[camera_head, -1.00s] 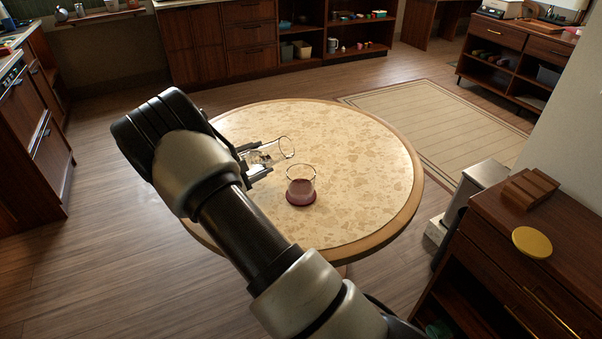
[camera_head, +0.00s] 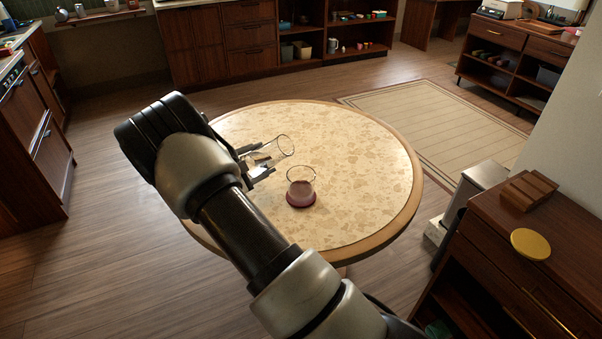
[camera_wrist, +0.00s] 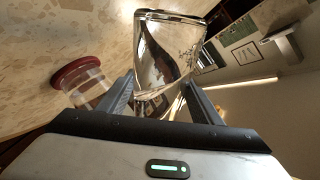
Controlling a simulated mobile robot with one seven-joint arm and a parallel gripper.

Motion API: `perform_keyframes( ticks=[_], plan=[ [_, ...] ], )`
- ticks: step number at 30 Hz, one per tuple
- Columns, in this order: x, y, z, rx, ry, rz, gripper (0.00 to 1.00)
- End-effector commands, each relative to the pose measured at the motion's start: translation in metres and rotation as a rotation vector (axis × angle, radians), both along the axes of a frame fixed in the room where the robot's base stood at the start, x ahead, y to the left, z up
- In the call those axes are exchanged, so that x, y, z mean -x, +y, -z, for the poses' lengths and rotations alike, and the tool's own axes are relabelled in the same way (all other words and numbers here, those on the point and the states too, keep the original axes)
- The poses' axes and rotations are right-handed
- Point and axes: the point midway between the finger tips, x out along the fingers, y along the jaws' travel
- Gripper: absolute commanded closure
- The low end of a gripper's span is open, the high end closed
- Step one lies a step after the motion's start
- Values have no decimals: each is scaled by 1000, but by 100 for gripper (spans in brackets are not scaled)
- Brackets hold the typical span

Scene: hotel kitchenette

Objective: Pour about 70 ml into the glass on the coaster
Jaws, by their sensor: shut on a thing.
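A clear glass (camera_head: 301,183) stands upright on a dark red coaster (camera_head: 301,201) on the round table. Both also show in the wrist view, the glass (camera_wrist: 90,88) and the coaster (camera_wrist: 76,70) at the left. My gripper (camera_head: 257,166) is shut on a second clear glass vessel (camera_head: 285,146), left of and above the standing glass. The held vessel (camera_wrist: 170,50) is tilted, its open rim toward the upper right in the head view. I cannot tell how much liquid is in either one.
The round stone-patterned table (camera_head: 370,170) is otherwise clear. A wooden cabinet (camera_head: 520,270) with a yellow disc (camera_head: 531,243) and a wooden block (camera_head: 528,190) stands at the right. A grey bin (camera_head: 482,180) stands beside the table.

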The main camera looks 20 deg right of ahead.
Motion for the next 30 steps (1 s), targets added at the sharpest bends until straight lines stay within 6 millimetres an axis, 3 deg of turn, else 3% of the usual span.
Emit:
perform_keyframes(
  ticks=[5,18,30],
  plan=[
    [3,-5,-10,147,133,6,91],
    [0,-2,-2,510,484,19,91],
    [0,-2,-1,623,594,21,91]
  ],
)
